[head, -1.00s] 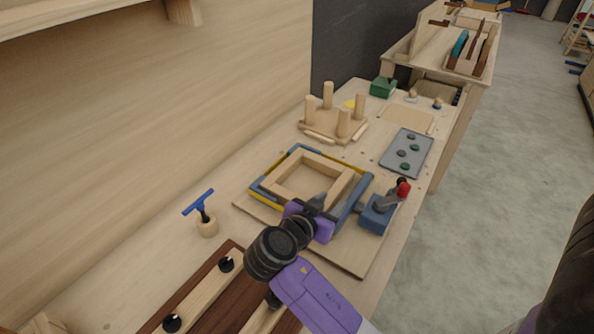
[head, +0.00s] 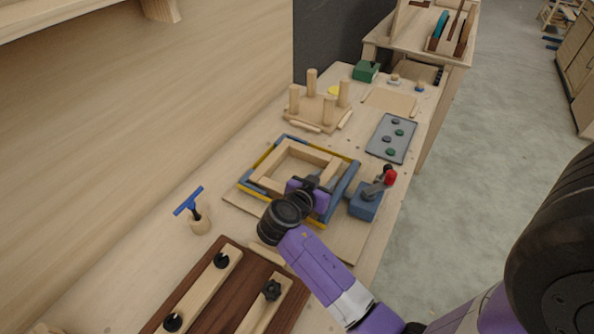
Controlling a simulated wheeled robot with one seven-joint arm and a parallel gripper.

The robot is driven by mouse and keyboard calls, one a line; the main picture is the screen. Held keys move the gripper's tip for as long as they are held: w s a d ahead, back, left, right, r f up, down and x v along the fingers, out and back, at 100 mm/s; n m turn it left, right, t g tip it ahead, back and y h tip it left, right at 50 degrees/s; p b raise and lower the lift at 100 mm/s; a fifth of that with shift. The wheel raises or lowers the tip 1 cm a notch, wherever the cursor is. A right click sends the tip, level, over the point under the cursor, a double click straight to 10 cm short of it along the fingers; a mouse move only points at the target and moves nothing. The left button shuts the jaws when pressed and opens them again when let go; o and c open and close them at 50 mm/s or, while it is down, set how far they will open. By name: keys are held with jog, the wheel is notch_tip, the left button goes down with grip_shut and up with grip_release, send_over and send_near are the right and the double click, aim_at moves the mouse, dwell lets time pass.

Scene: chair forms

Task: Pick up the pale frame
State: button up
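The pale frame (head: 278,158) is a square of light wooden bars. It lies inside a blue and yellow fixture (head: 262,156) on a wooden board, in the middle of the head view. My gripper (head: 318,186), at the end of my purple and black arm, is over the near right part of the frame. My wrist hides the fingertips and the frame's near corner. I cannot tell whether the fingers are open or touch the frame.
A blue clamp with a red knob (head: 390,178) stands right of the fixture. A pegged stool form (head: 318,108) and a grey tray (head: 391,138) are behind. A dark board with pale bars (head: 237,285) lies in front.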

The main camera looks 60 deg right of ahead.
grip_shut()
dwell(1.4)
